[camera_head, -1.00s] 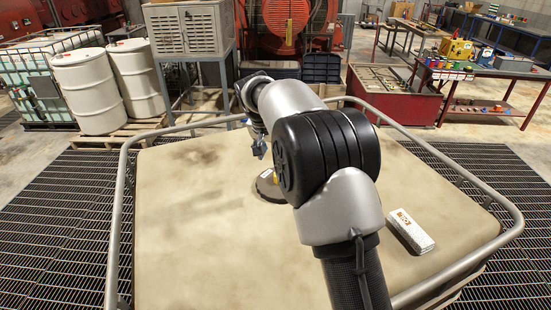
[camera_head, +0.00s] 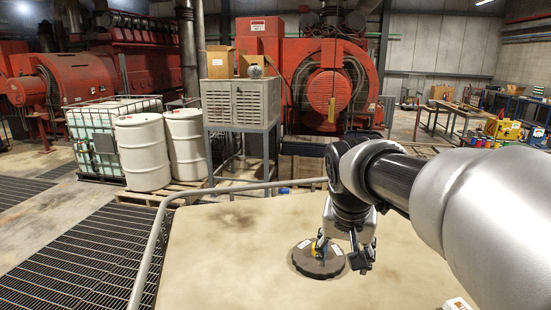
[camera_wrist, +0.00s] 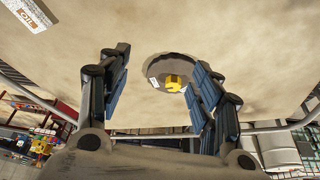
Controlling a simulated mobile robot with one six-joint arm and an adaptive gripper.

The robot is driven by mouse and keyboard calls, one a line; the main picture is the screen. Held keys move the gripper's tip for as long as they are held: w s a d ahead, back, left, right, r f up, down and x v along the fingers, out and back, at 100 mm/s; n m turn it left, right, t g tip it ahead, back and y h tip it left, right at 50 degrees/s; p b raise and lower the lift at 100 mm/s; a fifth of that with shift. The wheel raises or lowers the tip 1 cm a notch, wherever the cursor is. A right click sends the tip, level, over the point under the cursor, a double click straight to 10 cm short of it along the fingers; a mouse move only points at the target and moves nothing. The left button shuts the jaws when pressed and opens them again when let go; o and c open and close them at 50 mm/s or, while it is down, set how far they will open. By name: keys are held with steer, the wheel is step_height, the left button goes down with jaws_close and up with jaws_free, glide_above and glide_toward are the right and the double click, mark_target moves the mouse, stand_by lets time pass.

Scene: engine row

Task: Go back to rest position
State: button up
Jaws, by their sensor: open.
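My gripper (camera_head: 346,254) is open and empty, pointing down over the tan tabletop (camera_head: 225,255) in the head view. A dark round disc (camera_head: 318,268) with a yellow centre and pale labels lies on the tabletop, just behind and left of the gripper and partly overlapped by it. In the wrist view, my open gripper (camera_wrist: 158,62) has its dark fingers well apart. The disc (camera_wrist: 158,66) shows beyond them, partly hidden by the right finger. I cannot tell the exact gap between gripper and disc.
A metal rail (camera_head: 158,235) edges the table. A white labelled block (camera_head: 460,304) lies at lower right, also in the wrist view (camera_wrist: 22,14). Behind stand white drums (camera_head: 143,152), a grey cabinet (camera_head: 240,103) and red machinery (camera_head: 330,85). Tabletop left of the disc is clear.

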steer(key=s+f+n+b, duration=0.1)
steer(key=s+f+b, duration=0.1)
steer(key=s, duration=0.9)
steer(key=shift+s+d+f+b, duration=0.3)
steer(key=shift+s+f+b, duration=0.05)
steer(key=shift+f, duration=0.3)
steer(key=s+f+n+b, duration=0.1)
steer(key=s+f, duration=0.2)
steer(key=s, duration=0.1)
steer(key=s+f+b, duration=0.1)
steer(key=s+f, duration=0.2)
steer(key=s, duration=0.1)
steer(key=s+f+n+y+b, duration=0.1)
steer(key=s+f, duration=0.2)
steer(key=s, duration=0.2)
steer(key=shift+a+f+n+t, duration=0.1)
steer(key=shift+a+n+t, duration=0.15)
steer(key=shift+n+t, duration=0.05)
